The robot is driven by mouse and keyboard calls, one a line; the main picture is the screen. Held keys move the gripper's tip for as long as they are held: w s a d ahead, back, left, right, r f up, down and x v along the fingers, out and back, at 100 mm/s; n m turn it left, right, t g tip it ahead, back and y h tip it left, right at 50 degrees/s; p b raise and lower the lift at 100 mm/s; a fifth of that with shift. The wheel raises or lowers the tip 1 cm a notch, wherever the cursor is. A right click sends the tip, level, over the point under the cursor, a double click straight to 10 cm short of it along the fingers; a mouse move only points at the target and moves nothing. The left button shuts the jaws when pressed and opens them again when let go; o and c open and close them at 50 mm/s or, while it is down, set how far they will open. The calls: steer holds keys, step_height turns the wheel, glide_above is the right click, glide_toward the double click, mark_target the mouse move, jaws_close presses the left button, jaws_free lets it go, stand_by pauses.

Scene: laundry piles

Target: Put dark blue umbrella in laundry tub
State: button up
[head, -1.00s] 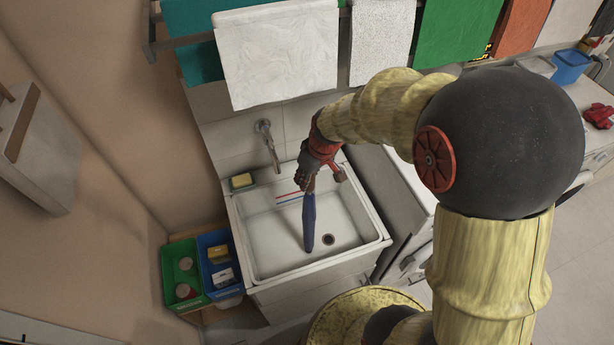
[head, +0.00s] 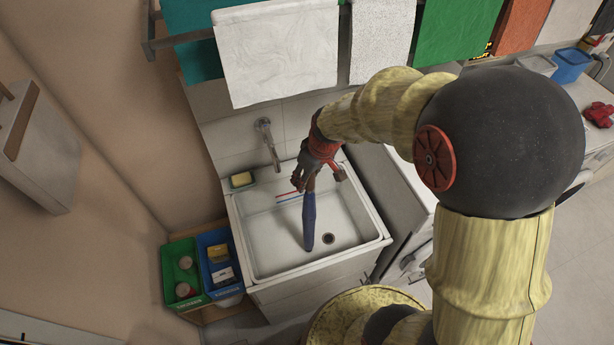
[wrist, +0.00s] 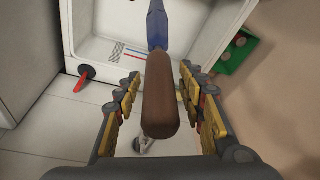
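The dark blue umbrella (head: 309,222) is in the white laundry tub (head: 352,208), its blue end low in the basin near the drain. Its brown handle (wrist: 160,95) points up toward the wrist camera, and the blue part (wrist: 157,25) shows beyond it. My gripper (head: 318,178) is over the back part of the tub. Its fingers (wrist: 160,74) are spread on both sides of the handle, with a visible gap at each side. Whether the umbrella leans on the tub wall is hard to tell.
A faucet (head: 267,142) is on the wall behind the tub, and a yellow sponge (head: 242,180) sits at its back left corner. Green (head: 182,272) and blue (head: 219,262) bins stand to the left. Towels hang above, including a white one (head: 275,50).

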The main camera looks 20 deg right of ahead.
steer(key=v, duration=1.2)
steer(key=s+r+m+t, duration=0.1)
steer(key=s+r+m, duration=0.1)
steer(key=s+r, duration=0.3)
steer(key=s+a+r+m+t+h, duration=0.1)
steer(key=s+r, duration=0.3)
steer(key=s, duration=0.8)
steer(key=shift+s+r+m+t, duration=0.15)
steer(key=shift+r+m+t, duration=0.25)
steer(key=shift+m, duration=0.3)
steer(key=shift+a, duration=0.1)
step_height(320, 180, down, 21)
steer(key=b, duration=2.1)
steer(key=shift+r, duration=0.2)
